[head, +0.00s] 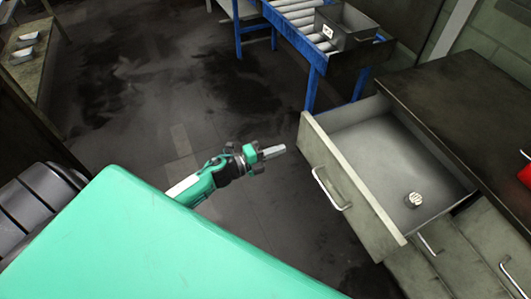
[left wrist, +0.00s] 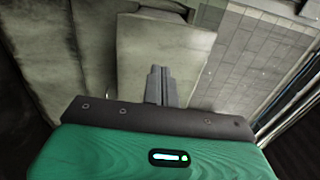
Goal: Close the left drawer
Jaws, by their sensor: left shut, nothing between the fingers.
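The left drawer (head: 347,192) is pulled out of the cabinet, with its pale front panel and metal handle (head: 331,188) facing my left arm. A small ribbed light-coloured object (head: 413,199) lies inside the drawer. My left gripper (head: 276,151) is shut and empty, to the left of the drawer front, apart from it in the head view. In the left wrist view the closed fingers (left wrist: 160,84) point toward a pale flat panel (left wrist: 160,50), probably the drawer front. My right gripper is not in view.
The dark-topped cabinet (head: 452,85) stands at the right with other closed drawers (head: 487,245) below. A blue-legged roller conveyor (head: 297,15) carrying a dark bin (head: 346,27) stands behind. The dark floor (head: 130,95) left of the drawer is clear.

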